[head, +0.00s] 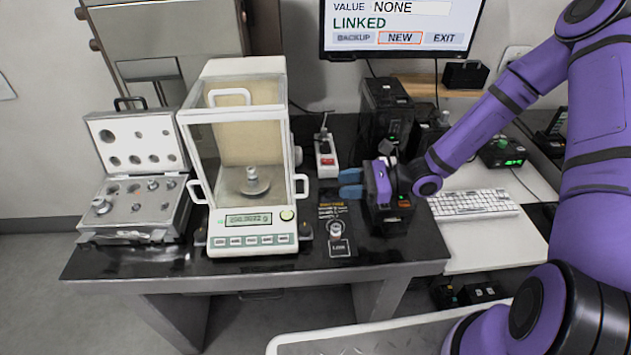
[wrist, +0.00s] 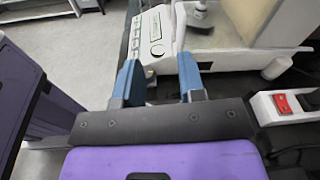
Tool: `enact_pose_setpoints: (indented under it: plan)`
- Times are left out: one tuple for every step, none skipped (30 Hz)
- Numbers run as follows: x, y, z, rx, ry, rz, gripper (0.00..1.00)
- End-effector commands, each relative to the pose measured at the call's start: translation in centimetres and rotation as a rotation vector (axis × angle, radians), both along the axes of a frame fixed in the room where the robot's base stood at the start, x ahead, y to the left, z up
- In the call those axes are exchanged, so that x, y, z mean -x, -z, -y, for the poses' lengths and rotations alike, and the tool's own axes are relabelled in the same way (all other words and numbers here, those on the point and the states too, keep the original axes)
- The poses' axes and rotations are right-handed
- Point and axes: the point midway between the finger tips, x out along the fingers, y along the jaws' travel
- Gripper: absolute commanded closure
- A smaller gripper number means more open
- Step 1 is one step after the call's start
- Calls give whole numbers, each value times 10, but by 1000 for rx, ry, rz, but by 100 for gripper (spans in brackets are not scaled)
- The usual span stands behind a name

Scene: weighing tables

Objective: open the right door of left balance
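The balance (head: 254,242) is a white box with glass walls on the left part of the dark table. Its right door's white handle (head: 302,187) sticks out at the front right edge, and that door looks shut. A metal weight (head: 252,178) stands on the pan inside. My gripper (head: 343,183) is to the right of the handle, apart from it, with blue fingers pointing left toward the balance. In the wrist view the fingers (wrist: 157,78) are spread with nothing held between them, and the balance's front panel (wrist: 152,32) lies just beyond them.
An open weight case (head: 135,215) stands left of the balance. A small weight (head: 335,230) stands on the table in front of my gripper. A power strip (head: 326,157) with a red switch lies behind. Dark boxes (head: 388,108) and a keyboard (head: 473,205) are to the right.

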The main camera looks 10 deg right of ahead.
Motion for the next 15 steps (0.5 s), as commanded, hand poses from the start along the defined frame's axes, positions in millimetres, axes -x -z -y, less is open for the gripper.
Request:
enact_pose_setpoints:
  plan:
    - [-3,6,-1,-31,33,-33,63]
    - [-5,9,-2,-47,50,-49,63]
    - [-7,12,-3,-65,71,-69,63]
    - [-8,14,-4,-78,84,-82,63]
    - [-10,16,-4,-88,98,-94,63]
    - [-11,18,-5,-99,112,-106,63]
    - [-12,19,-5,-106,120,-114,63]
    - [-13,20,-5,-113,126,-121,63]
    - [-13,21,-6,-119,133,-126,63]
    - [-14,22,-6,-121,136,-129,63]
    - [-14,22,-7,-123,137,-131,63]
    - [-15,22,-9,-124,139,-132,63]
    - [-15,22,-11,-124,139,-132,63]
    - [-16,22,-13,-124,140,-133,63]
    - [-16,22,-17,-124,139,-132,63]
